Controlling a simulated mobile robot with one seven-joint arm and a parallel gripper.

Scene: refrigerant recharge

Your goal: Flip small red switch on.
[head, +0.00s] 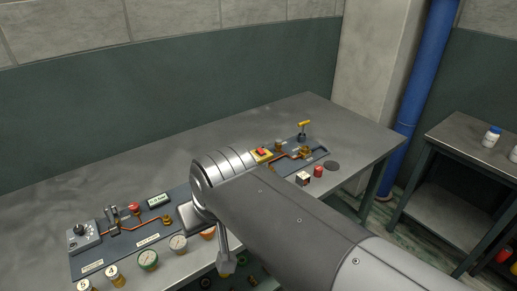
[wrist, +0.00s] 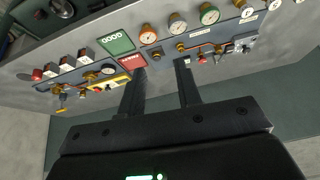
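A small red switch-like part (head: 262,151) sits on a yellow block on the panel at the right part of the bench. The yellow block (wrist: 119,80) also shows in the wrist view, left of my fingers; its switch position is too small to tell. My gripper (wrist: 160,80) is open and empty, its two dark fingers spread apart and pointing at the bench panels. The fingers appear apart from the yellow block. In the head view my arm hides the gripper and the middle of the panels.
The grey bench (head: 350,130) carries gauges, copper pipes and a round red knob (head: 134,207). A side table (head: 470,135) stands right.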

